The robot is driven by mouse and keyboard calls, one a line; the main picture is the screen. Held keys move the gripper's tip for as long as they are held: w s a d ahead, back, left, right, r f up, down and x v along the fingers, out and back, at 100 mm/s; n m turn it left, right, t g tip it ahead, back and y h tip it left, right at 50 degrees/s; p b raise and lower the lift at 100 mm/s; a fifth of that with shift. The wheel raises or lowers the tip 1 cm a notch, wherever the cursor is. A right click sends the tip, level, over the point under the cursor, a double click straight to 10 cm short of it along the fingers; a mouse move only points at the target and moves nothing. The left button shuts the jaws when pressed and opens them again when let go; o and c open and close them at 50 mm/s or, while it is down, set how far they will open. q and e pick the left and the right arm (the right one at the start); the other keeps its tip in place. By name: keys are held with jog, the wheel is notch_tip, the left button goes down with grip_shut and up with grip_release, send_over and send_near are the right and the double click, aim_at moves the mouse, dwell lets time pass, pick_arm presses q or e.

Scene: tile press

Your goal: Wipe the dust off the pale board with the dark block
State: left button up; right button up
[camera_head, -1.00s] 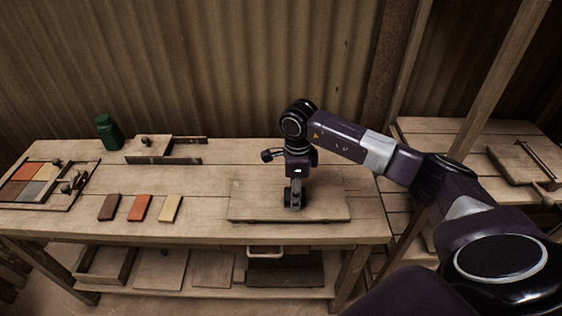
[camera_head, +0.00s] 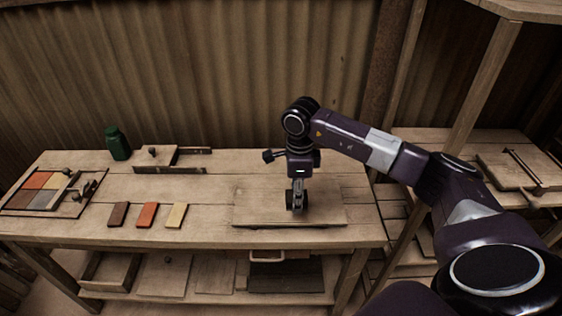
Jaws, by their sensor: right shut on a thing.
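The pale board (camera_head: 262,209) lies flat on the right part of the wooden workbench. My right gripper (camera_head: 296,205) points straight down over the middle of the board, with its fingertips low at the board's surface. It is shut on a small dark block, which shows only as a dark shape at the fingertips and is mostly hidden by them. I cannot make out any dust on the board at this size. My left gripper is not in view.
A tray of coloured tiles (camera_head: 45,194) is at the far left. A green bottle (camera_head: 117,143) and a wooden press-like piece (camera_head: 155,158) stand at the back.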

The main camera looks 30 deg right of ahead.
jog(key=shift+r+p, duration=0.4)
jog(key=shift+r, duration=0.65)
